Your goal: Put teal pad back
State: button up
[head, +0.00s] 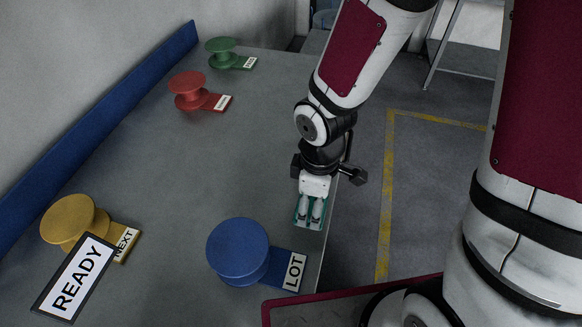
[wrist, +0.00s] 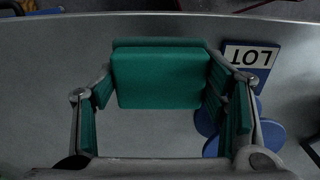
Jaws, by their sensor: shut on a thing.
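The teal pad (wrist: 158,78) is a flat, block-like piece held between the fingers of my gripper (wrist: 160,100) in the wrist view. My gripper (head: 310,218) is shut on it, pointing down near the right edge of the grey table in the head view. Only parts of the teal pad (head: 301,216) show there, around the fingers. Teal surfaces also line the inside of both fingers in the wrist view. I cannot tell whether the pad touches the table.
A blue spool-shaped pot (head: 237,248) with a LOT card (head: 293,271) stands just left of my gripper. Yellow (head: 70,220), red (head: 188,88) and green (head: 221,50) pots stand farther off. A READY sign (head: 75,278) is at front left. The table's (head: 190,160) middle is clear.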

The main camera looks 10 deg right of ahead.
jog(key=w+a, duration=0.1)
jog(key=w, duration=0.3)
jog(key=w+f, duration=0.1)
jog(key=w, duration=0.4)
jog(key=w+a, duration=0.1)
jog(key=w, duration=0.3)
jog(key=shift+w+a+f, duration=0.2)
jog(key=shift+w+a, duration=0.1)
jog(key=shift+w+f+p, duration=0.15)
jog(key=shift+f+p, duration=0.2)
jog(key=shift+f, duration=0.55)
jog(key=shift+w+f+p, duration=0.15)
jog(key=shift+f+p, duration=0.15)
jog(key=shift+f, duration=0.6)
jog(key=shift+f, duration=0.15)
jog(key=o, duration=1)
